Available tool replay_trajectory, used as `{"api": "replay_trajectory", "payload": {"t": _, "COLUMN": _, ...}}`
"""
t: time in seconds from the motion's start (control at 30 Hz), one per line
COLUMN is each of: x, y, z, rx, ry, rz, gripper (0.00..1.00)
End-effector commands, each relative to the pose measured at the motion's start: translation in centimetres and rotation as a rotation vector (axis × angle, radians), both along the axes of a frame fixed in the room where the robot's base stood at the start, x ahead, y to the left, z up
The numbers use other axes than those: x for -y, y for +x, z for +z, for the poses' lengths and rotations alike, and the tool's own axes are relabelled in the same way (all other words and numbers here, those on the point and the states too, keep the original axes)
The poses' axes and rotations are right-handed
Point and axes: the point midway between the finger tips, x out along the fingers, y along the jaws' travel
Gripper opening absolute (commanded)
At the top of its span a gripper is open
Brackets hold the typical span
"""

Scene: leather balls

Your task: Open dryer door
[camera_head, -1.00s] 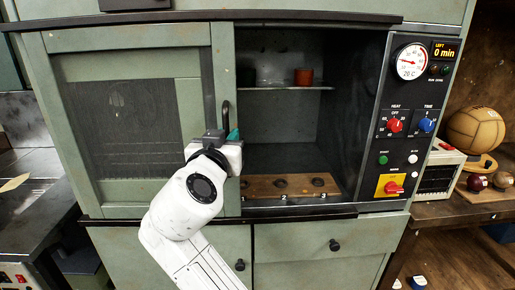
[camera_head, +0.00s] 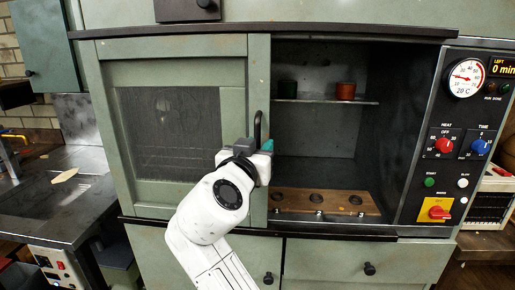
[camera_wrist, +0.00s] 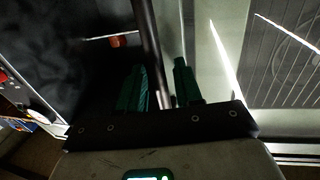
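The grey-green dryer door (camera_head: 170,125) has a mesh-like window and covers the left part of the dryer. The dark opening on its right shows the interior. The black upright handle (camera_head: 257,126) is on the door's right edge; its lower part is hidden by my gripper (camera_head: 265,155). In the wrist view, the green fingers of my gripper (camera_wrist: 160,88) stand close together on either side of the dark handle bar (camera_wrist: 148,45). They look shut on it, though the contact itself is in shadow. The door panel (camera_wrist: 280,60) is on the right there.
A wooden board with holes (camera_head: 330,202) lies below. The control panel (camera_head: 460,140) is at right, a worktop (camera_head: 60,195) at left. Drawer knobs (camera_head: 369,268) stick out below.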

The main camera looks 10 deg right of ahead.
Motion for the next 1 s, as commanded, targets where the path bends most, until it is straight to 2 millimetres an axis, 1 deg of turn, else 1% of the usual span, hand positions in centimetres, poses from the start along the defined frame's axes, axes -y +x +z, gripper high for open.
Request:
{"api": "replay_trajectory", "payload": {"t": 0.17, "x": -0.7, "y": -1.1, "z": -0.1, "rx": 0.001, "ry": 0.0, "rz": 0.003, "gripper": 0.35}}
{"api": "replay_trajectory", "payload": {"t": 0.5, "x": -3.7, "y": -6.8, "z": -0.2, "rx": 0.0, "ry": 0.001, "rz": 0.004, "gripper": 0.35}}
{"api": "replay_trajectory", "payload": {"t": 0.63, "x": -4.5, "y": -8.4, "z": -0.1, "rx": 0.0, "ry": 0.0, "rz": 0.003, "gripper": 0.35}}
{"api": "replay_trajectory", "payload": {"t": 0.8, "x": -4.9, "y": -9.4, "z": -0.1, "rx": -0.001, "ry": 0.0, "rz": 0.001, "gripper": 0.35}}
{"api": "replay_trajectory", "payload": {"t": 1.0, "x": -5.0, "y": -9.6, "z": 0.0, "rx": -0.001, "ry": 0.0, "rz": 0.0, "gripper": 0.35}}
